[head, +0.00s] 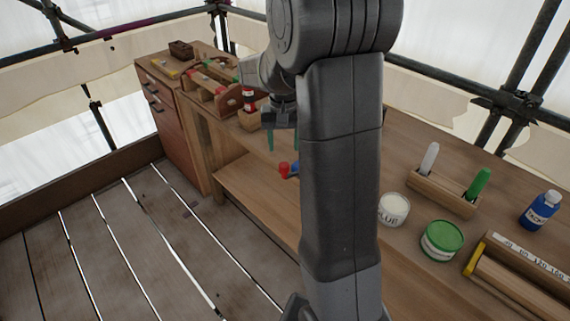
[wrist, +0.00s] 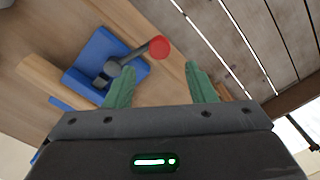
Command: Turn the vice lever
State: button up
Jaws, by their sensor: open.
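The vice (wrist: 88,52) is blue and sits at the bench edge in the wrist view. Its dark grey lever (wrist: 135,55) sticks out toward the planks and ends in a red knob (wrist: 160,47). In the head view only the red knob (head: 283,170) and a bit of blue show, and my arm hides the rest. My gripper (wrist: 160,66) is open, with its green fingers apart and nothing between them. In the wrist view the knob appears just beyond the gap between the fingertips. In the head view my gripper (head: 282,148) appears above the knob, apart from it.
The wooden bench holds a glue pot (head: 393,209), a green-lidded tin (head: 441,240), a wooden holder (head: 440,193) with a white and a green stick, and a blue bottle (head: 539,210). A wooden toolbox (head: 213,97) stands farther back. The plank floor (head: 120,250) at left is clear.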

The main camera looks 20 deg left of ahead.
aim_at(284, 164)
notch_tip(284, 164, down, 8)
jog(key=shift+f, duration=0.25)
grip_shut()
